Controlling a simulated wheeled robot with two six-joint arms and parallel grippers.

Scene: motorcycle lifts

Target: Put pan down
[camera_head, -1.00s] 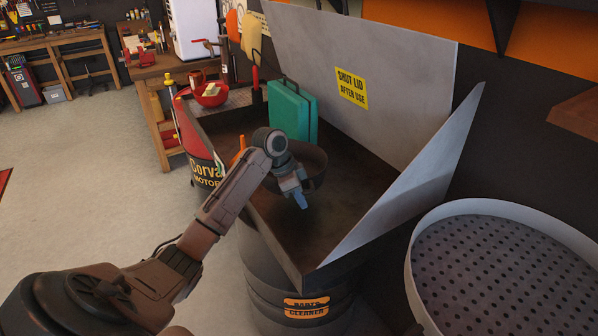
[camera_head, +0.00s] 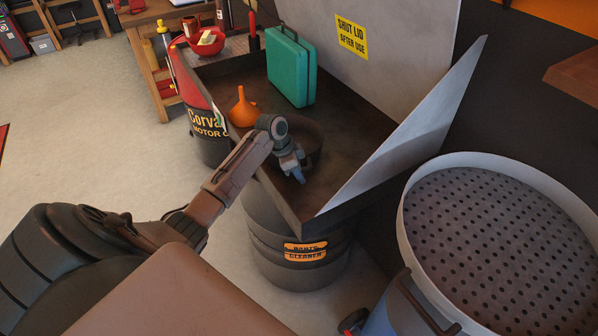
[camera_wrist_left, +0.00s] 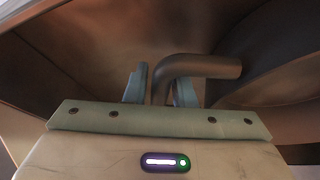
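The dark round pan (camera_head: 312,142) is over the basin of the parts cleaner (camera_head: 345,118), low and near its front left wall. My left gripper (camera_head: 298,177) is at the pan's near side. In the left wrist view, the bent handle of the pan (camera_wrist_left: 205,66) passes between the two fingers of my left gripper (camera_wrist_left: 160,88), which hold it. The pan's dark curved side shows at the right there. I cannot tell whether its underside touches the basin floor. My right gripper is out of view.
An orange funnel (camera_head: 243,107) and a green case (camera_head: 291,66) stand in the basin, left of and behind the pan. The raised lid (camera_head: 395,50) and a slanted side panel (camera_head: 420,130) bound it. A perforated round drum (camera_head: 490,235) stands right. The basin floor right of the pan is clear.

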